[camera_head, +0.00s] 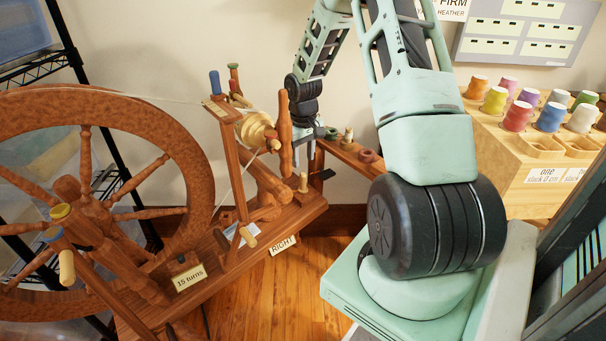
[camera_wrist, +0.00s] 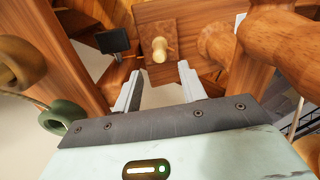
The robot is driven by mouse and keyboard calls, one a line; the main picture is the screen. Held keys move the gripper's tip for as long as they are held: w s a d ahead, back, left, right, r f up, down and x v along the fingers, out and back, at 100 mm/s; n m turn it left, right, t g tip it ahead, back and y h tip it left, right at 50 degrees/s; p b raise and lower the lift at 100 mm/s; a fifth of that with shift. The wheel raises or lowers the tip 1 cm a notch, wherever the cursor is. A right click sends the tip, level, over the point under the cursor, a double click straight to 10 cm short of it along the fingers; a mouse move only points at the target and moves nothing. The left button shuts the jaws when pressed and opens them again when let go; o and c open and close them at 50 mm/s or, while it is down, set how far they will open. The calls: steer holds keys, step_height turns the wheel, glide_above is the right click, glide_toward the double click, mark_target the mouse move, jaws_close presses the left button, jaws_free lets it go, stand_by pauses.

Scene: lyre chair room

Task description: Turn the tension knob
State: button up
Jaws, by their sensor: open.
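A pale wooden knob (camera_wrist: 160,48) stands on a square wooden block between and beyond my fingertips in the wrist view. It looks like the pale peg (camera_head: 303,183) at the right end of the spinning wheel's wooden frame in the head view. No label on it is legible, so I cannot confirm it is the tension knob. My gripper (camera_wrist: 157,80) is open and empty, its two pale fingers apart and short of the knob. In the head view my gripper (camera_head: 304,152) is above the peg, partly hidden by a turned wooden post (camera_head: 285,130).
The large spinning wheel (camera_head: 190,140) fills the left, with a "15 turns" card (camera_head: 189,277) and a "RIGHT" card (camera_head: 283,245). A turned wooden part (camera_wrist: 290,45) is close on the right in the wrist view. Coloured thread spools (camera_head: 517,115) stand on a rack at right.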

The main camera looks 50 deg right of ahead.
mark_target(303, 173)
step_height(303, 173, down, 5)
steer(key=shift+f+b, duration=0.15)
steer(key=shift+b, duration=0.45)
jaws_close()
